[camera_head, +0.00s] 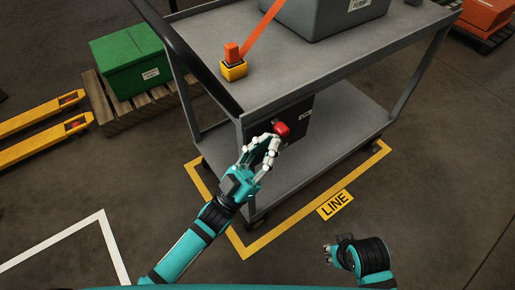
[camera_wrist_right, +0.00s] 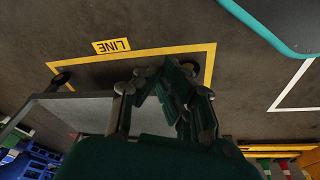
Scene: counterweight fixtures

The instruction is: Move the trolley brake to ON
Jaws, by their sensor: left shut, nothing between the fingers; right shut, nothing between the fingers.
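The grey trolley (camera_head: 335,125) stands inside a yellow floor outline. A dark panel (camera_head: 298,112) with partly hidden white lettering is on its near side, below the top deck. A red brake knob (camera_head: 281,129) sticks out from this panel. My left gripper (camera_head: 271,142) is shut and empty, its fingertips right at the red knob; I cannot tell whether they touch it. The fingers cover part of the panel, so the brake marking cannot be read. My right gripper (camera_head: 329,254) is shut and empty, low over the floor; it also shows in the right wrist view (camera_wrist_right: 168,85).
A yellow block with an orange top (camera_head: 233,68) and an orange strap sit on the deck beside a grey box (camera_head: 325,15). A green box (camera_head: 131,60) on a pallet and yellow forks (camera_head: 40,117) are at left. Floor beside the LINE label (camera_head: 335,205) is clear.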

